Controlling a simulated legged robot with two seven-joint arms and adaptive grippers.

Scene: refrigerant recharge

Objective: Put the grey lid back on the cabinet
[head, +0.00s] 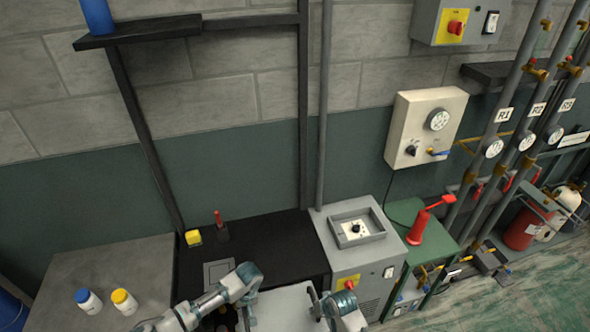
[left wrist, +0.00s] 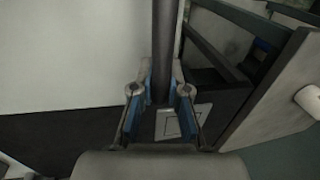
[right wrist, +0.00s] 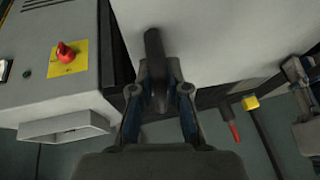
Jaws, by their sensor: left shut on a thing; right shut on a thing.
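The grey lid (head: 284,312) is a pale flat panel at the bottom of the head view, between my two grippers; its lower part is cut off. My left gripper (head: 248,298) is shut on a dark bar-shaped handle (left wrist: 163,45) at the panel's side. My right gripper (head: 322,300) is shut on another dark handle (right wrist: 154,48) at the opposite side. The pale panel also fills much of the left wrist view (left wrist: 70,50) and the right wrist view (right wrist: 220,35). The grey cabinet (head: 375,255) stands just right of the lid, with a raised frame around a dial on top.
A black bench (head: 285,240) lies behind the lid, with a yellow block (head: 193,238) and a red-handled tool (head: 221,228). Two bottles stand on the grey table (head: 60,270) at left. A red funnel-like object (head: 425,222) stands on a green stand right of the cabinet.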

